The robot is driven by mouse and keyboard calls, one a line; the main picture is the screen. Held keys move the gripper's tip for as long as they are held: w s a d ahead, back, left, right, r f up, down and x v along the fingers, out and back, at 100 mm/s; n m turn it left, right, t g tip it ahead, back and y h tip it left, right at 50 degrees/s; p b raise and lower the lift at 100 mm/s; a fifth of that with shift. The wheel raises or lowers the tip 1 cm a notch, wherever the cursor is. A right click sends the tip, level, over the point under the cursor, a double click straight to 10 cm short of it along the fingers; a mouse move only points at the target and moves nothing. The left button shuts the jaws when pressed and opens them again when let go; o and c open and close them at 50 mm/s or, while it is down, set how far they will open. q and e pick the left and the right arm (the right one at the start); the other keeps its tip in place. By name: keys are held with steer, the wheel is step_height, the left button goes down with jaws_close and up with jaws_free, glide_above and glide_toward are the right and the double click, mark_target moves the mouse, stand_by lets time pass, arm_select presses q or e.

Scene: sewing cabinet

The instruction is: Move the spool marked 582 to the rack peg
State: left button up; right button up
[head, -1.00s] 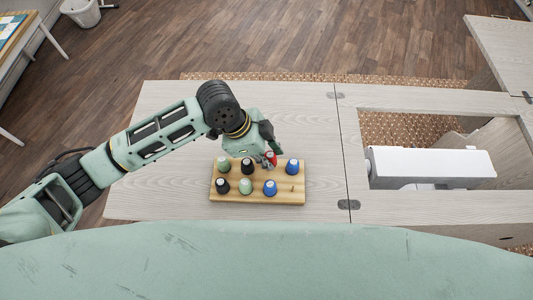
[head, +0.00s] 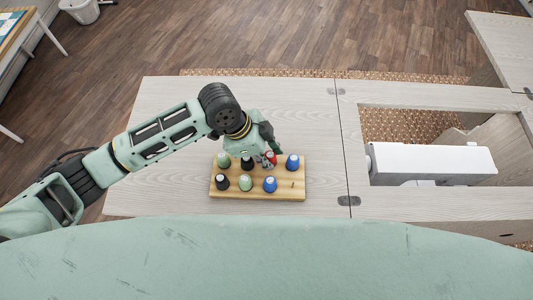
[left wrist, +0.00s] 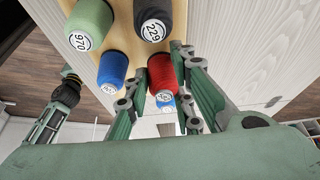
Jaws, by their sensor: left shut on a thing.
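The wooden spool rack (head: 222,197) lies on the table with several spools in two rows. My left gripper (head: 268,157) is at the back row, shut on a red spool (left wrist: 162,76) that sits between its fingers. The spool's end label is partly covered and I cannot read its number clearly. I cannot tell whether it still touches the rack. A bare peg (head: 292,185) shows at the rack's front right. In the left wrist view my right gripper (left wrist: 69,75) is small and far off, its fingers unclear.
Close around the red spool are a blue spool (left wrist: 112,68), a black spool marked 229 (left wrist: 152,14) and a green spool marked 970 (left wrist: 90,20). A white sewing machine (head: 430,160) lies in the cabinet opening at right. The tabletop (head: 160,110) left of the rack is clear.

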arm_select(q)
steer(key=o, duration=0.9)
steer(key=v, duration=1.2)
steer(key=shift+s, duration=0.15)
